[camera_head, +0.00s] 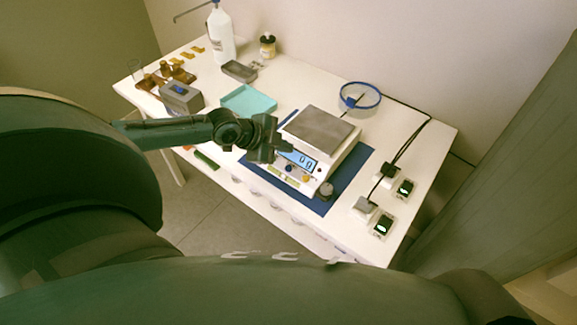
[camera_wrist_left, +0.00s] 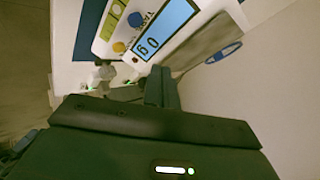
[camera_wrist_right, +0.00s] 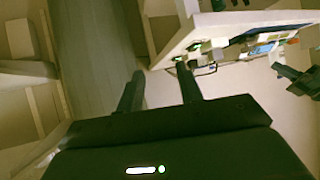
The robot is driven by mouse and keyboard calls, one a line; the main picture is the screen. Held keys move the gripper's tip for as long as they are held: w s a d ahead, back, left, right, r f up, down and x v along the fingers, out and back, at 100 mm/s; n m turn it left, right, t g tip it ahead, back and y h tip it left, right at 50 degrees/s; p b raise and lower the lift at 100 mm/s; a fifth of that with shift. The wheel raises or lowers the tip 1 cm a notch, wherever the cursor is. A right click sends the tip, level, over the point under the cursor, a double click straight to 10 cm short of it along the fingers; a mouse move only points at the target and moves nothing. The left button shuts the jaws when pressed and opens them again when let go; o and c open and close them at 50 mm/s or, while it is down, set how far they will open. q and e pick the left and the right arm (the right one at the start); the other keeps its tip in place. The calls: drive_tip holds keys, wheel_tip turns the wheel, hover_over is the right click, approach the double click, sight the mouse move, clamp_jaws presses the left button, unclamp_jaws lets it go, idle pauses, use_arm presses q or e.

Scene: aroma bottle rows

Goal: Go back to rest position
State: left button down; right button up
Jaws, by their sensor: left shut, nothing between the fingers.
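My left gripper (camera_head: 287,148) is in front of the white scale (camera_head: 322,143), close to its lit display. It is shut and empty. In the left wrist view its fingers (camera_wrist_left: 160,86) are together just below the display, which reads 0 g. Whether they touch the scale I cannot tell. The scale stands on a blue mat (camera_head: 352,181) with an empty grey pan. My right gripper (camera_wrist_right: 160,92) shows only in the right wrist view. Its fingers are apart with nothing between them, off the table's end.
The white table (camera_head: 413,129) holds a teal tray (camera_head: 248,101), a grey box (camera_head: 182,97), brown bottles (camera_head: 166,68), a white pump bottle (camera_head: 220,38) and a blue-rimmed dish (camera_head: 360,96). Plugged adapters (camera_head: 364,208) with cables sit at the right. Open floor lies before the table.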

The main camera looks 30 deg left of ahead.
idle(0.3)
